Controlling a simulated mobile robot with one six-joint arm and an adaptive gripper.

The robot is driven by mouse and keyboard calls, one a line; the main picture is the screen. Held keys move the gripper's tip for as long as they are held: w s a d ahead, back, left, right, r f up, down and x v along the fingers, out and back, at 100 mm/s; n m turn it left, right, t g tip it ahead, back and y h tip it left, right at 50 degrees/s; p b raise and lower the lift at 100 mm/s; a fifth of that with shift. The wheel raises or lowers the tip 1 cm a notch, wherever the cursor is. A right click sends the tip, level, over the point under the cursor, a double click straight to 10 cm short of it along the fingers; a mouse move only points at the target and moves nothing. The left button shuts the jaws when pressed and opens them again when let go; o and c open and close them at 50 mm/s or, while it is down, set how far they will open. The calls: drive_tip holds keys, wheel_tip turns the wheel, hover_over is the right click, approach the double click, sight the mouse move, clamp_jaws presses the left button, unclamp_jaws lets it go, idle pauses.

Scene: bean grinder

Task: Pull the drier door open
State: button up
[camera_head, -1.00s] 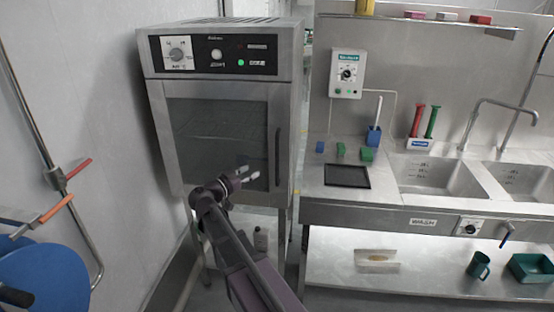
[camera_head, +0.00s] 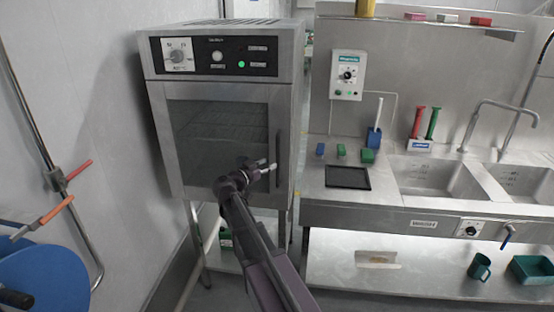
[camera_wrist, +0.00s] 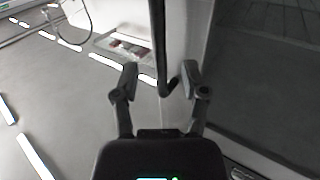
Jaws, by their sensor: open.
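The drier (camera_head: 222,110) is a steel cabinet with a dark glass door (camera_head: 215,150), which looks shut in the head view. Its dark vertical door handle (camera_head: 278,145) runs along the door's right edge. My gripper (camera_head: 268,169) is at the lower part of this handle. In the wrist view, my gripper (camera_wrist: 160,80) is open, and the lower end of the handle (camera_wrist: 158,45) lies between its two fingers in the picture. The right finger appears close to the handle's hooked end. I cannot tell whether either finger touches the handle.
A steel counter (camera_head: 312,190) with sinks stands to the right of the drier, with a black tray (camera_head: 347,178) on it. A blue chair (camera_head: 45,275) is at the lower left, near the wall rail. Some floor is free in the wrist view (camera_wrist: 60,110).

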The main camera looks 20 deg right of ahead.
sight(277, 158)
drive_tip(key=shift+x, duration=2.75)
drive_tip(key=shift+a, duration=0.1)
clamp_jaws()
